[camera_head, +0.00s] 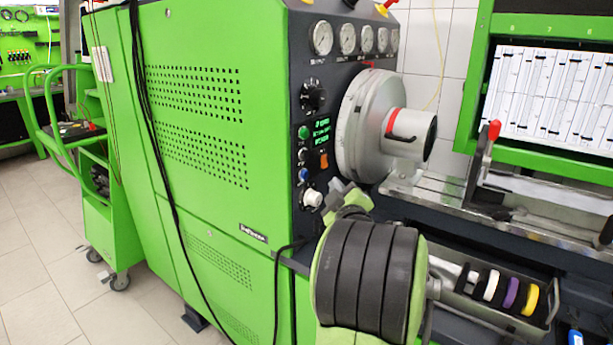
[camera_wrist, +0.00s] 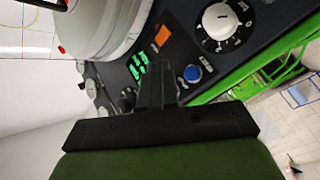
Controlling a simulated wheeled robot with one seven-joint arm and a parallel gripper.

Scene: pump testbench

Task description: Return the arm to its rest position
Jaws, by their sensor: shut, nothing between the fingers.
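My gripper (camera_wrist: 158,85) shows in the wrist view as dark fingers held together, shut and empty. It points toward the control panel of the green test bench (camera_head: 200,110). In the wrist view the blue button (camera_wrist: 192,73) and the orange switch (camera_wrist: 162,36) appear near the fingers, as does the green-lettered display (camera_wrist: 138,66). I see no clear contact; the gap to the panel cannot be judged. In the head view my black and green arm (camera_head: 368,275) is raised in front of the bench's lower right part, and the fingertips cannot be made out clearly.
A silver chuck (camera_head: 365,125) sticks out just above my arm. A tray (camera_head: 490,305) with coloured rings lies to its right, below a metal rail (camera_head: 440,200). A green cart (camera_head: 110,220) stands left, with open tiled floor (camera_head: 50,290) before it.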

